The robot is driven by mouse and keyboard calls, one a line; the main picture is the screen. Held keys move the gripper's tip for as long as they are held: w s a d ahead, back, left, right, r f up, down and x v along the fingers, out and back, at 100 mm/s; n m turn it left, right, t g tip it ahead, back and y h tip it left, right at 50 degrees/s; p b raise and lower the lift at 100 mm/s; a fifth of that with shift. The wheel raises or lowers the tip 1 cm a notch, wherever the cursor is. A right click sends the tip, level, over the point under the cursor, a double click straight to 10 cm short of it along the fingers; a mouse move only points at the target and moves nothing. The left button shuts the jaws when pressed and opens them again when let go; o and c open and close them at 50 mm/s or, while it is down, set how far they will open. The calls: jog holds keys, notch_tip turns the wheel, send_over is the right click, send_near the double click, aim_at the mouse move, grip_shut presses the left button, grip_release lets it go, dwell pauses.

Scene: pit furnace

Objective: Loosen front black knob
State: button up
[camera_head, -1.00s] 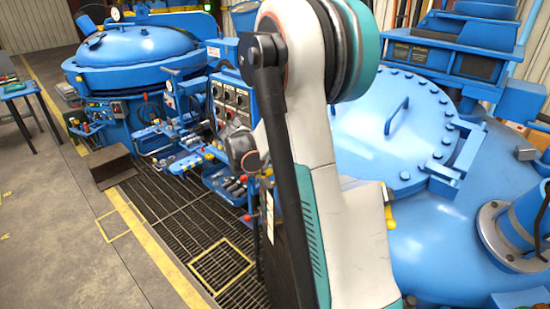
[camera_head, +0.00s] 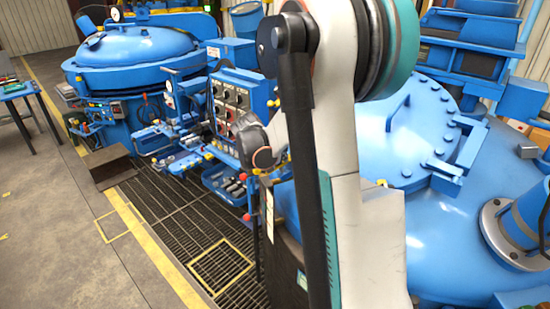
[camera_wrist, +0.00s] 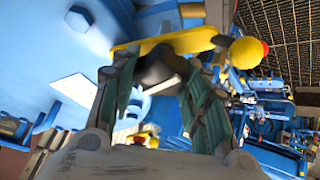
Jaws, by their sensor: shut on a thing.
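In the wrist view my gripper (camera_wrist: 158,82) has its two green-padded fingers on either side of a dark, rounded black knob (camera_wrist: 160,64). The fingers are shut on it, and their tips hide part of its sides. A yellow bar (camera_wrist: 200,39) runs behind the knob, with a yellow ball (camera_wrist: 246,52) at its right end. In the head view my own arm hides the gripper and the knob.
A large blue vessel with a bolted lid (camera_head: 425,130) stands right of my arm. A control panel (camera_head: 232,98) and a second lidded vessel (camera_head: 138,52) stand to the left. A dark box (camera_head: 112,166) sits by the floor grating (camera_head: 175,215). Open floor lies at far left.

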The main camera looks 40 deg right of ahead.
jog(key=n+y, duration=0.1)
jog(key=n, duration=0.2)
jog(key=n+t+y+b, duration=0.1)
jog(key=n, duration=0.1)
jog(key=shift+n, duration=0.4)
jog(key=n+y, duration=0.1)
jog(key=n, duration=0.3)
jog(key=shift+n+t+y+b, duration=0.3)
jog(key=shift+n+y, duration=0.1)
jog(key=o, duration=1.1)
jog(key=shift+r, duration=0.1)
jog(key=v, duration=1.2)
jog(key=shift+w+d, duration=0.1)
